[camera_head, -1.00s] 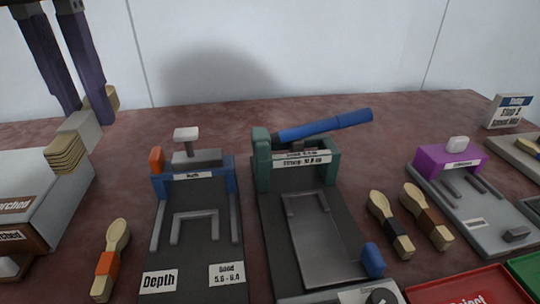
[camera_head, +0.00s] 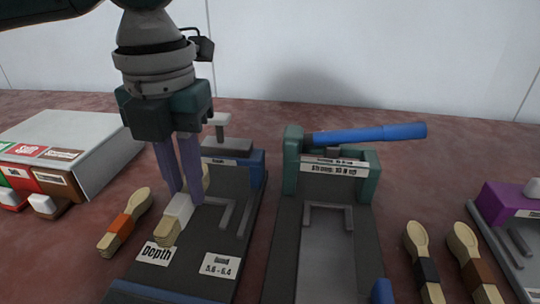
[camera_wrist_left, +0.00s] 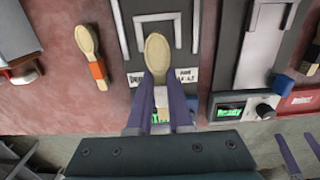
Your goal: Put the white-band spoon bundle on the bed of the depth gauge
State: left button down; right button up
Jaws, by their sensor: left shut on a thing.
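My left gripper (camera_head: 180,195) is shut on the white-band spoon bundle (camera_head: 172,225). The bundle hangs tilted over the left part of the depth gauge (camera_head: 235,215), near its "Depth" label. In the left wrist view the bundle (camera_wrist_left: 157,55) lies between the purple fingers (camera_wrist_left: 161,103), its bowl end toward the gauge's U-shaped fence (camera_wrist_left: 158,18). The gauge has a dark bed, a blue bridge (camera_head: 258,170) and a grey plunger at the back. The gripper hides part of the bridge.
An orange-band bundle (camera_head: 122,225) lies left of the gauge. A green press with a blue lever (camera_head: 370,133) stands to the right. Black-band (camera_head: 425,265) and brown-band (camera_head: 472,260) bundles lie beyond it. A grey box (camera_head: 80,140) with labelled chutes is at the left.

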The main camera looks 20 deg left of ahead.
aim_at(199, 234)
pick_arm(q)
notch_tip(199, 234, down, 5)
jog(key=shift+f+b, duration=0.1)
jog(key=shift+b, duration=0.45)
jog(key=shift+f, duration=0.25)
jog(key=shift+f, duration=0.15)
jog(key=c, duration=0.8)
grip_release()
jog(key=shift+c, duration=0.2)
notch_tip(199, 234, up, 12)
jog(key=p, duration=0.2)
jog(key=shift+r+p, duration=0.2)
jog(key=shift+p, duration=0.1)
